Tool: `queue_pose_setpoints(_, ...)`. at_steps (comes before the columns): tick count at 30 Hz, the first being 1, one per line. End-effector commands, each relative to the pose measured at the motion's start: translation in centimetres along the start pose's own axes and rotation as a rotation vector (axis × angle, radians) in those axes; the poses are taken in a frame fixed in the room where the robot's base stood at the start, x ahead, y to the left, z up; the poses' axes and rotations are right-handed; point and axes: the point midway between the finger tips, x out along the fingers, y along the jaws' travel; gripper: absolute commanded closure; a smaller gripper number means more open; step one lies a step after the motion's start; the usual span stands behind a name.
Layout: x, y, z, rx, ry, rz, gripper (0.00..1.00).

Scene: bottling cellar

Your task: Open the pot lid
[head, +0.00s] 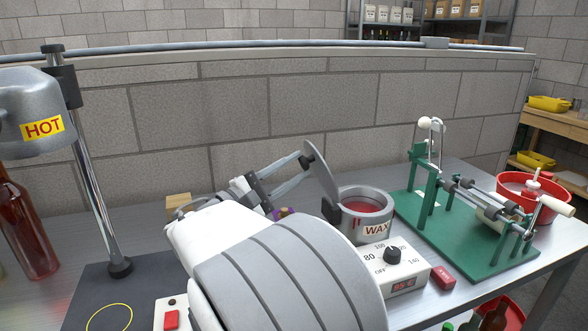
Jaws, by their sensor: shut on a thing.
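The grey wax pot (364,217) stands on the metal table right of centre in the head view, with a WAX label on its front. Its round mouth is uncovered and red wax shows inside. The grey pot lid (322,178) stands steeply tilted at the pot's left rim. My gripper (306,161) is shut on the upper part of the lid, from the left. The contact with the lid is small and partly hidden. My arm covers the lower middle of the view and the table left of the pot.
A dial control box (394,268) and a red block (443,276) sit in front of the pot. A green bench machine (455,233) and a red bucket (534,195) stand right. A HOT heater (35,115) on a post and a red bottle (27,230) stand left. A wall runs behind.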

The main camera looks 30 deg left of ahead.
Motion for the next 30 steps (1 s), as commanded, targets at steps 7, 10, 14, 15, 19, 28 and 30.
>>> queue_pose_setpoints(7,-0.1,0.0,0.0,0.001,0.002,0.000,0.34)
queue_pose_setpoints(10,-0.1,0.0,0.0,0.001,0.002,-0.001,0.34)
queue_pose_setpoints(14,-0.1,0.0,0.0,0.000,0.002,-0.001,0.34)
queue_pose_setpoints(15,-0.3,0.0,-0.1,0.000,0.003,-0.001,0.34)
queue_pose_setpoints(19,-1.6,0.1,-0.1,0.000,0.006,0.000,0.34)
queue_pose_setpoints(28,-8.5,0.2,-0.1,0.000,0.007,0.001,0.34)
queue_pose_setpoints(30,-10.3,0.2,-0.1,0.000,0.007,0.002,0.34)
